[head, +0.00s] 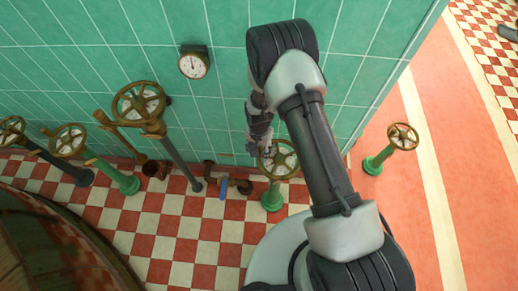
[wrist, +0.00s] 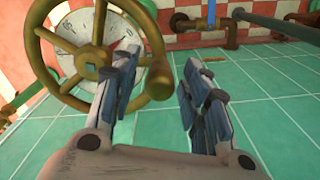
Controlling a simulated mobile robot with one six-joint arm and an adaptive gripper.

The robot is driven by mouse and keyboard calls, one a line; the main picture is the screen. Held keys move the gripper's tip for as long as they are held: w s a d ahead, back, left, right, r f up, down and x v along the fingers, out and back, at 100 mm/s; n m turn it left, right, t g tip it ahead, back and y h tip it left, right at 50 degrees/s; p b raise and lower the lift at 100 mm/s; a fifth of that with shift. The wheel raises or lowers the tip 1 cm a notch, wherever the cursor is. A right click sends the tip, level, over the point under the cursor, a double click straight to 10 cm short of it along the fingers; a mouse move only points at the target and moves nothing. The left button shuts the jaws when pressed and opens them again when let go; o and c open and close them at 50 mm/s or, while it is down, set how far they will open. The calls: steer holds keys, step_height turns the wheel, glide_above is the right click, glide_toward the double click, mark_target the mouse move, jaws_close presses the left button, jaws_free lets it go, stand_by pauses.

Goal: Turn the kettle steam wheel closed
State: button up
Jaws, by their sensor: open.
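A brass handwheel (head: 291,161) with a pale dial behind its spokes stands on a green pedestal by the teal wall, partly hidden by my arm. In the wrist view the same wheel (wrist: 37,30) fills the upper left, with a brass knob (wrist: 158,80) on its rim. My gripper (head: 262,147) is at the wheel's wall side. In the wrist view my gripper (wrist: 162,85) is open, with the left finger overlapping the rim and the knob showing between the fingers. Whether a finger touches the wheel, I cannot tell. No label names the wheel.
Other brass wheels stand left, one large wheel (head: 139,103) and a smaller wheel (head: 67,139). Another wheel (head: 403,136) on a green post stands right, past the wall's end. A gauge (head: 194,65) hangs on the wall. A low pipe with a blue lever (head: 223,188) lies left of my gripper.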

step_height(320, 180, up, 12)
steer(key=shift+f, duration=0.2)
stand_by(0.5)
steer(key=s+d+r+n+t, duration=0.1)
steer(key=s+d+r, duration=0.15)
steer(key=r, duration=0.95)
steer(key=s+d+r+n+t, duration=0.15)
steer(key=d+r, duration=0.25)
steer(key=r, duration=0.8)
steer(key=s+d+r+n+t, duration=0.1)
steer(key=s+d+r, duration=0.2)
steer(key=s, duration=0.6)
steer(key=s+d+r+n+t, duration=0.1)
steer(key=s+d+r, duration=0.2)
steer(key=s+r, duration=0.5)
steer(key=shift+s+d+r, duration=0.2)
steer(key=shift+s+r, duration=0.05)
steer(key=shift+s, duration=0.6)
